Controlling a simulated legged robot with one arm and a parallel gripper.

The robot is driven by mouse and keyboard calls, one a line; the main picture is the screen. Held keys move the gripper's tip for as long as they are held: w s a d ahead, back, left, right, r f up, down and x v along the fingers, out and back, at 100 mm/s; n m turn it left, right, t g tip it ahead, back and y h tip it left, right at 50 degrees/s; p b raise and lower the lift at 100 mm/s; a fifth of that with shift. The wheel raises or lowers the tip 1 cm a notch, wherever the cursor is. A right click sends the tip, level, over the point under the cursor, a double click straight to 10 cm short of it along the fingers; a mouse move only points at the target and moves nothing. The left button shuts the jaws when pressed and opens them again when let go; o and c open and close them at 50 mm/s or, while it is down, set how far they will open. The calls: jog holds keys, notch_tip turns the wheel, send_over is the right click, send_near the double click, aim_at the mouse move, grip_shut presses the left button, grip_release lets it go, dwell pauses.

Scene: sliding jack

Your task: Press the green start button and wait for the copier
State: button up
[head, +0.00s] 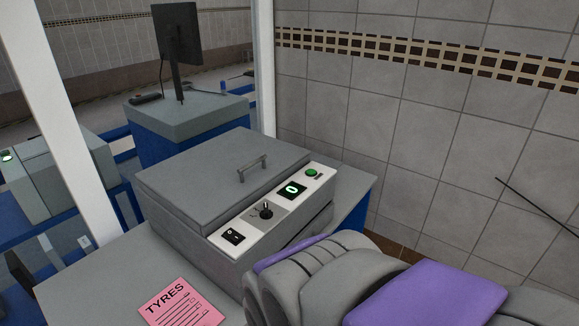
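The copier (187,229) is a grey box on a counter in the head view, with its flat lid (215,165) down and a metal handle (252,168) on top. A white control panel (250,222) runs along its front edge. The green start button (311,172) is at the panel's far right end, uncovered. Beside it a small display (292,189) shows a green 0. A black knob (266,210) and a black rocker switch (233,237) are further left. My grey and purple arm fills the lower right. I cannot make out my gripper's fingers.
A pink sheet headed TYRES (180,304) lies on the grey counter (95,277) in front of the copier. A white post (68,115) stands at left. Behind are a blue-sided cabinet (185,115) with a monitor (177,34), and a tiled wall (440,130) at right.

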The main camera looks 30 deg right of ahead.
grip_shut()
dwell(1.6)
